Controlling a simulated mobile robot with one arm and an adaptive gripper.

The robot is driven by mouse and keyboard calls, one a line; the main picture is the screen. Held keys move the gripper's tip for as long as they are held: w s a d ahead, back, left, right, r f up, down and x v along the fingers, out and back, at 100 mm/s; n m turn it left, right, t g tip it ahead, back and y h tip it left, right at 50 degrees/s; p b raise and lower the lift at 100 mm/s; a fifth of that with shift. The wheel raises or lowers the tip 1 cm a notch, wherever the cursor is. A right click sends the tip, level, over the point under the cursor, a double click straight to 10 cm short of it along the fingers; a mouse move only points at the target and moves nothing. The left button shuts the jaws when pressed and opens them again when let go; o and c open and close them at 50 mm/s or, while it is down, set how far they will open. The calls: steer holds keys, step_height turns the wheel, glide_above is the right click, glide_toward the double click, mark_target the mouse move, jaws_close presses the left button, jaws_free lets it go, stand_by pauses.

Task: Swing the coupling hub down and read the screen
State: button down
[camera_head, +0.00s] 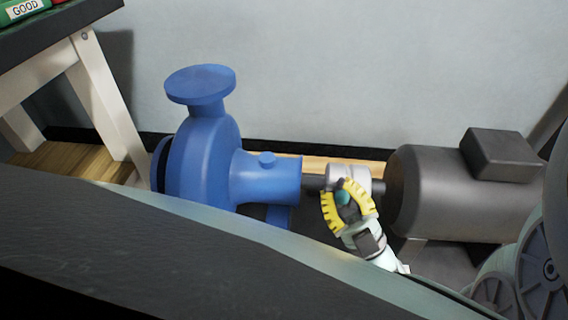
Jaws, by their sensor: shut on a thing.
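The coupling hub (349,172) is a light silver cylinder on the dark shaft between the blue pump (203,160) and the grey motor (430,190). My gripper (347,188), with yellow ribbed fingers, reaches up from the lower right and is shut on the hub, one finger on each side. The fingers cover the hub's lower part, and a small teal spot shows between them. No screen is in view.
A bench (98,85) with pale legs stands at the upper left, with a green item labelled GOOD (25,9) on top. A dark surface (150,250) fills the lower left foreground. A grey wall is behind the pump and motor.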

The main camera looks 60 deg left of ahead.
steer(key=c, duration=1.4)
jaws_free()
steer(key=shift+d, duration=0.15)
steer(key=shift+c, duration=0.2)
steer(key=o, duration=0.3)
steer(key=shift+d+f, duration=0.15)
steer(key=shift+d, duration=0.3)
steer(key=shift+o, duration=1)
steer(key=shift+a, duration=0.35)
